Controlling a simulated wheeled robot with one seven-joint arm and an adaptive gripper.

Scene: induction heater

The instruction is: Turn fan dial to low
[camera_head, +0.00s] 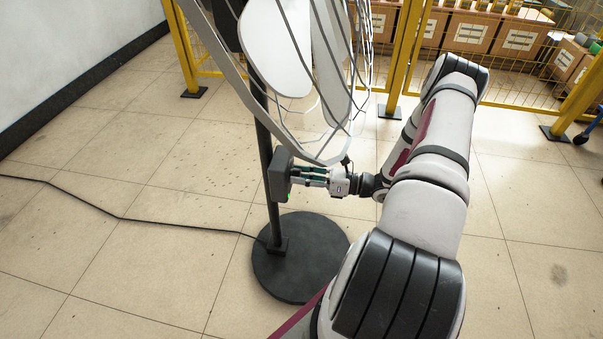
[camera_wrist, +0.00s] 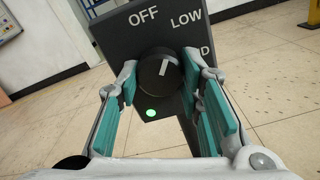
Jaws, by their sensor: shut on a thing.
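The fan dial (camera_wrist: 157,78) is a round black knob with a white pointer mark. It sits on a dark control box (camera_head: 281,177) on the fan's pole. In the wrist view the white mark points up and slightly right, toward the gap between the OFF and LOW labels. A third label ending in D is partly hidden by my right finger. A green light (camera_wrist: 151,114) glows below the dial. My gripper (camera_head: 297,178) reaches the box from the right, and its two teal-padded fingers are shut on the dial's sides.
The fan's wire cage (camera_head: 335,155) hangs close above my gripper. The round black base (camera_head: 300,275) stands below on the tiled floor, with a cable (camera_head: 150,221) running left. A yellow-framed fence (camera_head: 395,75) with boxes behind it is at the back.

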